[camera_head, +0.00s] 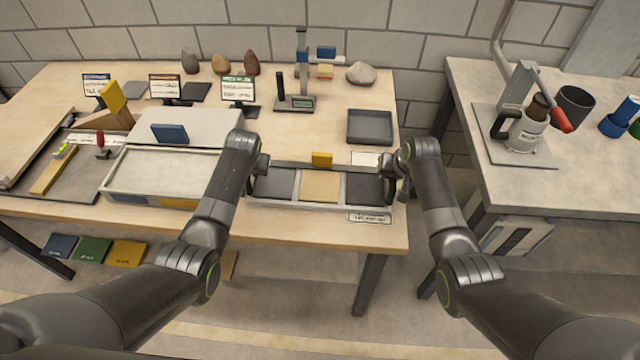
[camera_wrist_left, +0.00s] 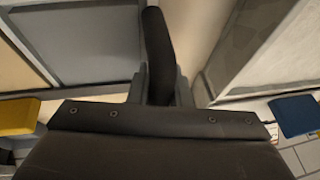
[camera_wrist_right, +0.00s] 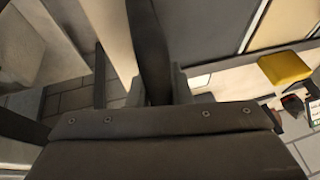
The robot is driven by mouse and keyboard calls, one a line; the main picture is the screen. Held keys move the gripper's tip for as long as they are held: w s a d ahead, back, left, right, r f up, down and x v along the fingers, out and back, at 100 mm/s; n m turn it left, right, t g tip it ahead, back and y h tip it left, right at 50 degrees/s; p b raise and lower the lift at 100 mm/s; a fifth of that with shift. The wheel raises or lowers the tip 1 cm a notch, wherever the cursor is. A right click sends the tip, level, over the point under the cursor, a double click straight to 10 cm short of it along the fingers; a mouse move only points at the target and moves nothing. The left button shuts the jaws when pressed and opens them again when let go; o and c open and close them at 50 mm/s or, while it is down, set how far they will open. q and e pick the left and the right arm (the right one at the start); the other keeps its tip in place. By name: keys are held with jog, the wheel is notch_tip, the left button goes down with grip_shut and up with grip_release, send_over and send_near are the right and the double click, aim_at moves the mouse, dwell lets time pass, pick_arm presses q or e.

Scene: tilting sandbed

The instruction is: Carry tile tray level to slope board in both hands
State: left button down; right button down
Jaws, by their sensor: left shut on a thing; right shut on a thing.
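The tile tray (camera_head: 318,206) is a long grey tray at the table's front, with a beige tile (camera_head: 320,186) between two dark ones. It looks about level; I cannot tell whether it touches the table. My left gripper (camera_head: 259,166) is shut on its left end, and my right gripper (camera_head: 393,172) is shut on its right end. I cannot tell which board is the slope board; a tilted wooden board (camera_head: 35,135) lies far left.
A shallow sand-coloured box (camera_head: 113,190) stands close left of the tray, with a grey panel and blue block (camera_head: 170,134) behind. A scale stand (camera_head: 295,103), label cards and a grey dish (camera_head: 370,127) sit behind. A gap separates the right table (camera_head: 580,183).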

pick_arm(q)
jog(key=shift+w+r, duration=0.15)
jog(key=shift+r, duration=0.05)
pick_arm(e)
jog(key=shift+w+r, duration=0.15)
jog(key=shift+w, duration=0.05)
jog(key=shift+r, duration=0.1)
